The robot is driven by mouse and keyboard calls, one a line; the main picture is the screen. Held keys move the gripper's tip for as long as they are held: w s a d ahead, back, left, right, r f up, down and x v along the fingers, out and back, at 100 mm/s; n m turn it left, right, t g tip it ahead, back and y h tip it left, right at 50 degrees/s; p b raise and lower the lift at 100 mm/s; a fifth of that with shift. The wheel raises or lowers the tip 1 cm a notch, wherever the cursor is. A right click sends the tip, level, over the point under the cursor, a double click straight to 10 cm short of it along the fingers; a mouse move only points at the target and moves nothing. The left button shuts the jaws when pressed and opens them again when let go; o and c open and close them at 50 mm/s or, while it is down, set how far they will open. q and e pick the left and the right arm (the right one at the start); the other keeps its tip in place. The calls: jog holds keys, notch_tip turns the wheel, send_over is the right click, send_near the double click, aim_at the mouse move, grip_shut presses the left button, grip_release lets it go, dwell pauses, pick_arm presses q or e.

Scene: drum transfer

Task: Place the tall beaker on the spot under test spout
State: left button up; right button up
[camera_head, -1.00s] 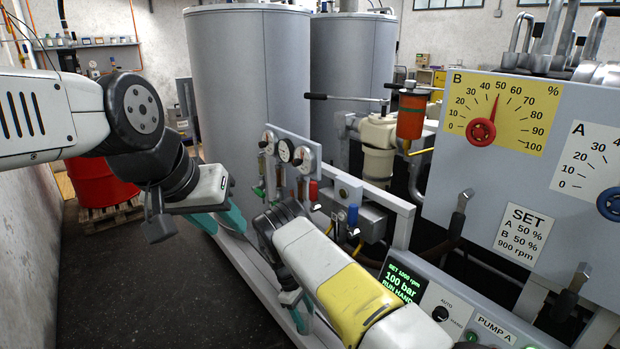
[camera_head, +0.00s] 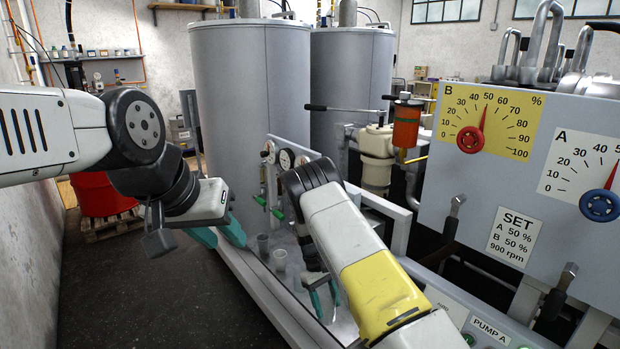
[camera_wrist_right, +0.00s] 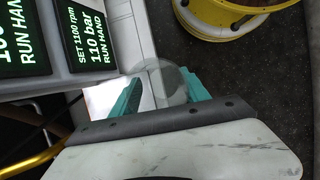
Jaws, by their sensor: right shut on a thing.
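My right gripper (camera_head: 322,295) hangs low over the front of the grey frame in the head view. In the right wrist view its teal fingers (camera_wrist_right: 165,95) are shut on a clear round vessel, the beaker (camera_wrist_right: 168,80); in the head view the arm and fingers mostly hide it. My left gripper (camera_head: 220,234) is open and empty at the left, above the dark floor. Small green-handled taps (camera_head: 278,214) sit below the gauges; I cannot tell which is the test spout, and my right wrist covers part of that area.
Two small clear cups, one (camera_head: 263,245) behind the other (camera_head: 280,258), stand on the frame's ledge left of my right gripper. A tall grey tank (camera_head: 245,90) rises behind. The control panel (camera_head: 470,190) bounds the right. Dark floor (camera_head: 130,290) is free at left.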

jog(key=s+d+r+m+y, duration=0.1)
jog(key=s+d+r+m, duration=0.1)
jog(key=r, duration=0.3)
jog(key=s+d+r+m+y, duration=0.1)
jog(key=s+d+r+m, duration=0.2)
jog(key=r, duration=0.3)
jog(key=s+d+r+m+g, duration=0.1)
jog(key=s+d+r+m, duration=0.1)
jog(key=d+r, duration=0.3)
jog(key=shift+s+r+y, duration=0.4)
jog(key=shift+s+r, duration=0.15)
jog(key=shift+r, duration=0.1)
jog(key=shift+d, duration=0.1)
